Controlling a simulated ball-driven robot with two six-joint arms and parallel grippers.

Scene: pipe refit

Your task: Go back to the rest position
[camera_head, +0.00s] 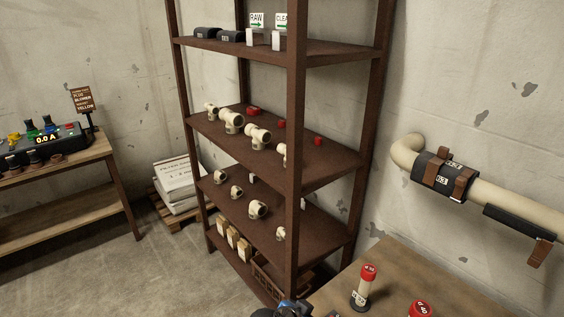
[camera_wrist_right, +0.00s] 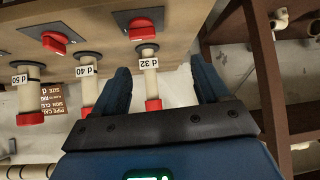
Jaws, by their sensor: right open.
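My right gripper (camera_wrist_right: 160,68) is open in the right wrist view, with its two blue fingers spread apart. A pale tube labelled d 32 (camera_wrist_right: 148,76) with a red end shows in the gap between the fingers, nearer the left one. I cannot tell whether it is between the fingers or beyond them. In the head view the d 32 tube (camera_head: 363,289) stands upright on the wooden bench (camera_head: 395,262). A blue and black part of mine shows at the head view's bottom edge, left of that bench. My left gripper is not in view.
A brown shelf rack (camera_head: 297,150) with pipe fittings stands left of the bench. A wall pipe (camera_head: 490,194) runs above the bench. The d 40 tube (camera_wrist_right: 87,92) and d 50 tube (camera_wrist_right: 30,93) are beside d 32.

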